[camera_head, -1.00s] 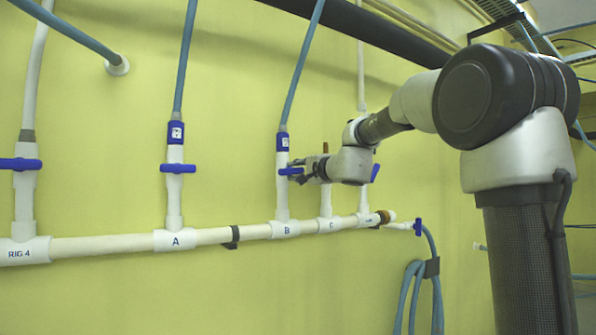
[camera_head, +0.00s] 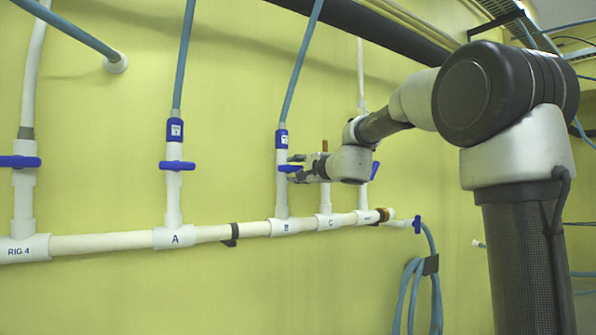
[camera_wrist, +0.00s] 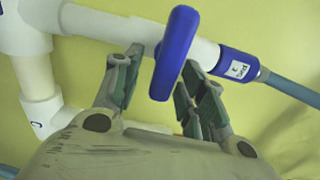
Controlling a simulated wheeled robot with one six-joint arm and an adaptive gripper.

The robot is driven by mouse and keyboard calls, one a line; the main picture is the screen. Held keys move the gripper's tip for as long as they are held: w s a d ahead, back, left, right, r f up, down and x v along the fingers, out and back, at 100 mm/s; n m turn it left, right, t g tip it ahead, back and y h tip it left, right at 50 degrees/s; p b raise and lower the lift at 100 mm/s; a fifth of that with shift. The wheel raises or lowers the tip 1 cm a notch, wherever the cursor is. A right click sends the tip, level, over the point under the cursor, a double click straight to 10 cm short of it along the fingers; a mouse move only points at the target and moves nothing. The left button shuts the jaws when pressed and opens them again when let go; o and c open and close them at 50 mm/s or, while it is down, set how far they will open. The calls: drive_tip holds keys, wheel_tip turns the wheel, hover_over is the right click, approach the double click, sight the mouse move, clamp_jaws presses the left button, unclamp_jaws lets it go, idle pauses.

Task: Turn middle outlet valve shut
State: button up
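The middle outlet valve, on the pipe marked B, has a blue handle (camera_head: 290,169). The handle lies crosswise to its upright white pipe (camera_head: 282,195). My gripper (camera_head: 294,168) is at this handle from the right, one finger above it and one below. In the wrist view the blue handle (camera_wrist: 175,55) stands across the white pipe (camera_wrist: 110,28), between my spread fingers (camera_wrist: 158,78). A clear gap shows on its left side; the right finger is close to it, and contact there cannot be told. My gripper is open.
Valve A (camera_head: 177,166) and the RIG 4 valve (camera_head: 20,162) also have crosswise blue handles. Branch C (camera_head: 325,195) stands close behind my wrist, partly hidden. A coiled blue hose (camera_head: 415,290) hangs at the lower right. The wall between A and B is free.

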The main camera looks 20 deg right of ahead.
drive_tip(key=v, duration=1.2)
drive_tip(key=s+f+n+g, duration=0.4)
drive_tip(key=s+f, duration=0.1)
drive_tip(key=f, duration=0.4)
drive_tip(key=s+f+n+g, duration=0.3)
drive_tip(key=s+f, duration=0.3)
drive_tip(key=f, duration=0.2)
drive_tip(key=s+d+f+n+g+h, duration=0.2)
drive_tip(key=s+f, duration=0.4)
drive_tip(key=s, duration=0.5)
drive_tip(key=s+d+f+n+g+h, duration=0.3)
drive_tip(key=s+d+f+n+g, duration=0.1)
drive_tip(key=s, duration=0.7)
wheel_tip(320, 180, down, 3)
drive_tip(key=d+n, duration=0.1)
drive_tip(key=d, duration=0.1)
drive_tip(key=shift+d+r+n+h, duration=0.2)
drive_tip(key=shift+d+n+h, duration=0.1)
drive_tip(key=shift+d, duration=0.1)
